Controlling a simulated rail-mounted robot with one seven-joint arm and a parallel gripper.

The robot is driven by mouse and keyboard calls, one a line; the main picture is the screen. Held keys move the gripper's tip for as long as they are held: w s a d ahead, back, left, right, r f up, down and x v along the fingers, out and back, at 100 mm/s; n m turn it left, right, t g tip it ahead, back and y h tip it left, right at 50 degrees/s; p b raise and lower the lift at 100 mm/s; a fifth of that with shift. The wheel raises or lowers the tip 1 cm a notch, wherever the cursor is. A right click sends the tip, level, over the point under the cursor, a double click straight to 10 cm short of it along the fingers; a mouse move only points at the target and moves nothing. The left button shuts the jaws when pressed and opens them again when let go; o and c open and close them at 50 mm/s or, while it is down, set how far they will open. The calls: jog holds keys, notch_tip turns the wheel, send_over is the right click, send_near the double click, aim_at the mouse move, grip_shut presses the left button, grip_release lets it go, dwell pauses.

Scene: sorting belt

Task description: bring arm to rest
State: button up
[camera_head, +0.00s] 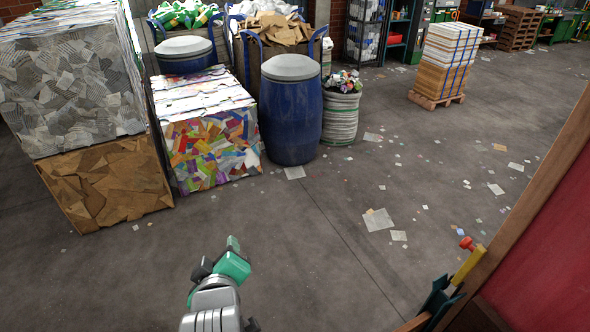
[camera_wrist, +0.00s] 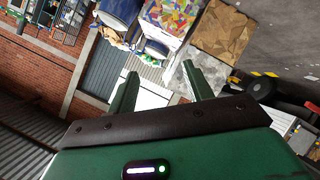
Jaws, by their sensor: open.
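My gripper (camera_head: 232,258) is at the bottom of the head view, a green and black end on a grey wrist, held up over bare concrete floor. In the wrist view my gripper (camera_wrist: 163,84) shows two green fingers spread apart with nothing between them. It is open and empty. It touches nothing that I can see. The wrist view looks out at a tilt, towards the wall and bales.
A blue barrel (camera_head: 291,115), a colourful bale (camera_head: 208,140) and stacked paper and cardboard bales (camera_head: 105,185) stand beyond my gripper. A red panel with a wooden edge (camera_head: 535,185) is at the right. The middle floor is clear except for paper scraps.

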jog(key=s+d+r+m+t, duration=0.1)
jog(key=d+r+m+t, duration=0.15)
jog(key=r, duration=0.55)
jog(key=d+r+m+t, duration=0.2)
jog(key=d+r, duration=0.2)
jog(key=r, duration=0.3)
jog(key=s+d+r+m+t+h+p, duration=0.1)
jog(key=s+d+r+m+t, duration=0.2)
jog(key=s+r, duration=0.35)
jog(key=s+d+r+m+t+h+p, duration=0.1)
jog(key=s+d+r+m+t, duration=0.2)
jog(key=r, duration=0.7)
jog(key=s+d+r+m+t+h+p, duration=0.1)
jog(key=s+d+r+m+t+h, duration=0.1)
jog(key=s+d+r, duration=0.5)
jog(key=w+a+r+p, duration=0.2)
jog(key=a+r+p, duration=0.1)
jog(key=r+p, duration=0.8)
jog(key=shift+a+r+n+y, duration=0.15)
jog(key=shift+r+n+y, duration=0.25)
jog(key=shift+r, duration=0.35)
